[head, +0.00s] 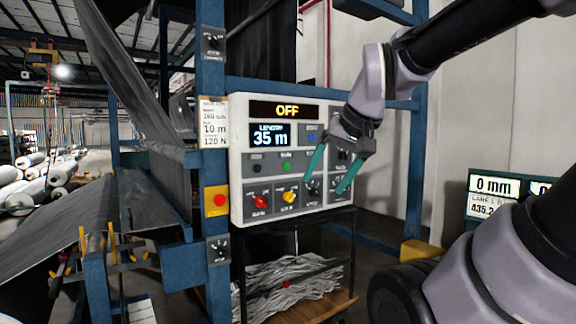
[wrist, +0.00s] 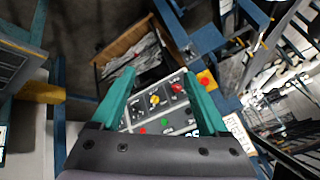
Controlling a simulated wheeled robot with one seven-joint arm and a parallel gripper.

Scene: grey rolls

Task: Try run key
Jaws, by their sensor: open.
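The white control panel (head: 236,160) stands upright on a blue frame. Its top display (head: 287,110) reads OFF, and the screen (head: 270,135) below reads LENGTH 35 m. The bottom row holds a red knob (head: 260,202), a yellow knob (head: 290,197) and a dark switch (head: 313,187); further right it is partly hidden by my gripper. The labels are too small to tell which is the run key. My gripper (head: 325,191) is open in front of the panel's lower right. In the wrist view the yellow knob (wrist: 154,100) and red knob (wrist: 177,88) show between the empty fingers (wrist: 160,75).
A red stop button on a yellow plate (head: 217,201) is on the blue post left of the panel. A wooden shelf (head: 310,306) with grey scrap is below. Grey fabric (head: 60,225) runs at the left. A readout (head: 495,187) showing 0 mm stands at the right.

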